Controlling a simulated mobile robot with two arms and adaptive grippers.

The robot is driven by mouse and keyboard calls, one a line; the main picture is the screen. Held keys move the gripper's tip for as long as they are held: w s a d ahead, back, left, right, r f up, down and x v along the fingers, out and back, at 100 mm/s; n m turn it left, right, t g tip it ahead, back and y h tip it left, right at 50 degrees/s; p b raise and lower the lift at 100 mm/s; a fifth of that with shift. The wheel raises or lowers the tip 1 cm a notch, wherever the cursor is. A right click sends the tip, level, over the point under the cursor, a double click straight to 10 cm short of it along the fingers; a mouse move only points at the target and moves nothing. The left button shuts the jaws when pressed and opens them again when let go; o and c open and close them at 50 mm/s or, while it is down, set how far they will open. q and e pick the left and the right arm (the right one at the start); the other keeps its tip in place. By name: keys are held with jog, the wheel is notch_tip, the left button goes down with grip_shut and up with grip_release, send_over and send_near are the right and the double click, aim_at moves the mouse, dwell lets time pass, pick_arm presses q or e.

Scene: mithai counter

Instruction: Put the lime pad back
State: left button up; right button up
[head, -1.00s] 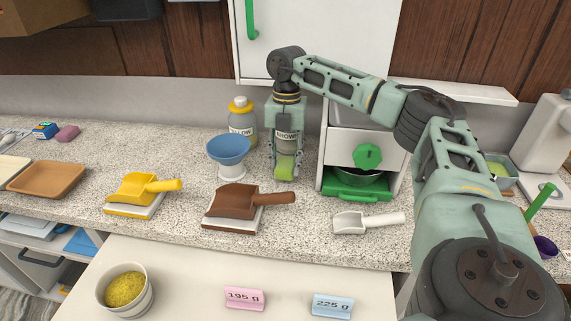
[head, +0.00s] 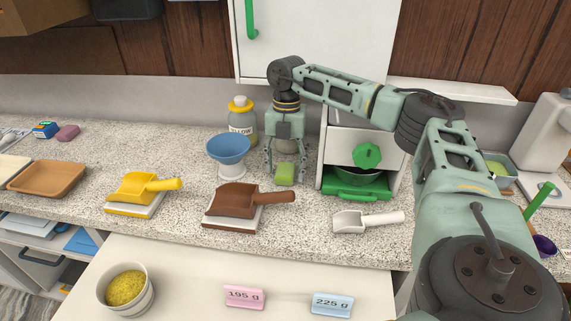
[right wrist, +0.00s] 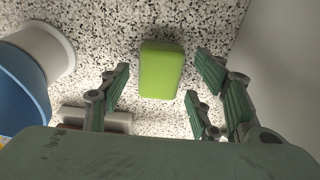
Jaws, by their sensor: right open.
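The lime pad (head: 285,174) is a small green block lying on the speckled counter, in front of the bottle labelled brown. My right gripper (head: 285,168) points down over it with its fingers spread to either side. In the right wrist view the lime pad (right wrist: 161,69) lies on the counter beyond and between the open fingers (right wrist: 160,90), with clear gaps on both sides. The brown-labelled bottle is mostly hidden behind the gripper. My left gripper is not in view.
A blue funnel cup (head: 229,150) and yellow-capped bottle (head: 242,120) stand left of the gripper. A white dispenser with a green knob (head: 367,156) stands close on its right. A brown scoop (head: 238,200) and white scoop (head: 365,221) lie nearer the front edge.

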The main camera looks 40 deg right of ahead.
aim_at(286, 165)
notch_tip(286, 165, up, 12)
jog(key=d, duration=0.1)
jog(key=shift+w+b, duration=0.45)
dwell(0.4)
